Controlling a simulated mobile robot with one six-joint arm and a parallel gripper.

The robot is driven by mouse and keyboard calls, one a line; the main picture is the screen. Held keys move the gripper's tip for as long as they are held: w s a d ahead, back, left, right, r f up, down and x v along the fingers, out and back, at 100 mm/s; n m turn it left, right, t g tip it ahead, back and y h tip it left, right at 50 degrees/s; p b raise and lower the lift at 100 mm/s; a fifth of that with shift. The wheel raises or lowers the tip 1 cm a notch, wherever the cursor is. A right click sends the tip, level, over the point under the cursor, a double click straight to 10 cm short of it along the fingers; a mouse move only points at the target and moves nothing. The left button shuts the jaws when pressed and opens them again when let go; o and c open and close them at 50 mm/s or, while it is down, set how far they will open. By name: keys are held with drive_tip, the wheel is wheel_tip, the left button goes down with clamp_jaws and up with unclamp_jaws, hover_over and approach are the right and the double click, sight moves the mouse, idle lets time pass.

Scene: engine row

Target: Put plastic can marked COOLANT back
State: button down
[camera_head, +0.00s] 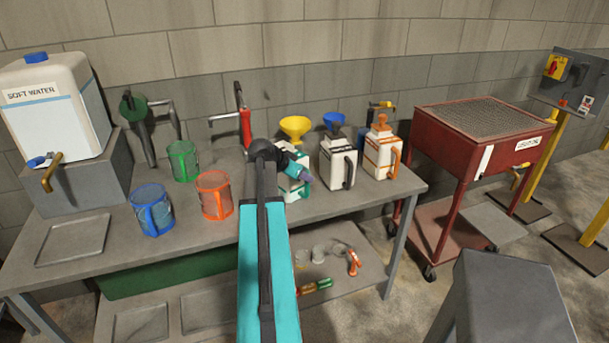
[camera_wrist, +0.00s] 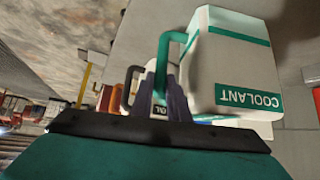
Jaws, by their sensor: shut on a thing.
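The white plastic can marked COOLANT (camera_wrist: 228,62), with teal bands and a teal handle (camera_wrist: 163,55), fills the upper right of the wrist view, its lettering upside down there. In the head view, the can (camera_head: 287,187) is at the right half of the bench, partly hidden by my arm. My gripper (camera_wrist: 160,90) is shut on the lower part of the teal handle. In the head view, my gripper (camera_head: 304,177) is at the can's right side. I cannot tell whether the can's base touches the bench.
A white can with black trim (camera_head: 338,162) and one with orange trim (camera_head: 379,153) stand close on the right. A yellow funnel (camera_head: 296,127) shows above the COOLANT can. Green (camera_head: 183,161), orange (camera_head: 214,196) and blue (camera_head: 151,211) jugs stand left. The bench front (camera_head: 190,235) is bare.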

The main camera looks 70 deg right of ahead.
drive_tip(key=shift+r, duration=0.15)
drive_tip(key=c, duration=1.7)
unclamp_jaws()
drive_tip(key=shift+a, duration=0.15)
drive_tip(key=shift+b+v, duration=1.45)
drive_tip(key=shift+v, duration=4.4)
